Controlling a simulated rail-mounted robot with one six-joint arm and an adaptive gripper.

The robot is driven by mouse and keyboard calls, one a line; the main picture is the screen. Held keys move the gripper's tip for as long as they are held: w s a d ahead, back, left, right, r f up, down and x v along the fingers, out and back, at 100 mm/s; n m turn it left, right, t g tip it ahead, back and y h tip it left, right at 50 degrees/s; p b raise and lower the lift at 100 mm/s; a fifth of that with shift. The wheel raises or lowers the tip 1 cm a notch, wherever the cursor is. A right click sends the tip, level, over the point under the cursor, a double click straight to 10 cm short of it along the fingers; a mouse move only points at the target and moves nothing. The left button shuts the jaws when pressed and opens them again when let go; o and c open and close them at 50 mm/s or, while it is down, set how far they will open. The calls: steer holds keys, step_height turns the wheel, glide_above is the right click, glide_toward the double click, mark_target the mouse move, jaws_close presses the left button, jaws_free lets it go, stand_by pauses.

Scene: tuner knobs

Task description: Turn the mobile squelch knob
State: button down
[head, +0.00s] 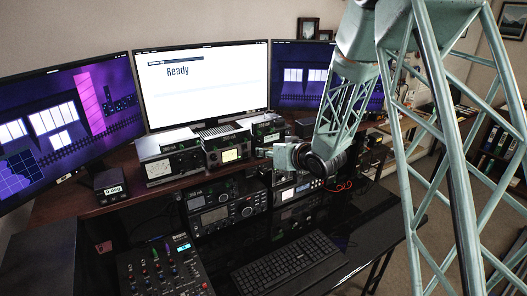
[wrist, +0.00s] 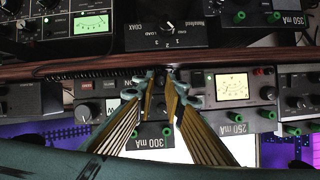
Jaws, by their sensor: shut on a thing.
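My gripper (head: 276,154) reaches in from the right in the head view, at the front of the stacked radio gear. In the wrist view its two ribbed fingers (wrist: 166,82) converge and are shut on a small dark knob. The fingertips hide most of that knob, and I cannot read its label, so I cannot confirm that it is the mobile squelch knob. In the head view the contact is too small to make out.
Radio units with meters (head: 228,154) stand on the shelf, close to my gripper. Below are more radios (head: 228,210), a mixer (head: 165,268) and a keyboard (head: 288,262). Monitors (head: 201,85) stand behind. The desk is clear to the right of the keyboard.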

steer(key=shift+w+d+m+y+p, duration=0.1)
steer(key=shift+m+y+p, duration=0.3)
steer(key=shift+m+p, duration=0.25)
steer(key=c, duration=2.9)
jaws_free()
steer(key=shift+d, duration=0.1)
steer(key=v, duration=1.2)
steer(key=shift+w+r, duration=0.1)
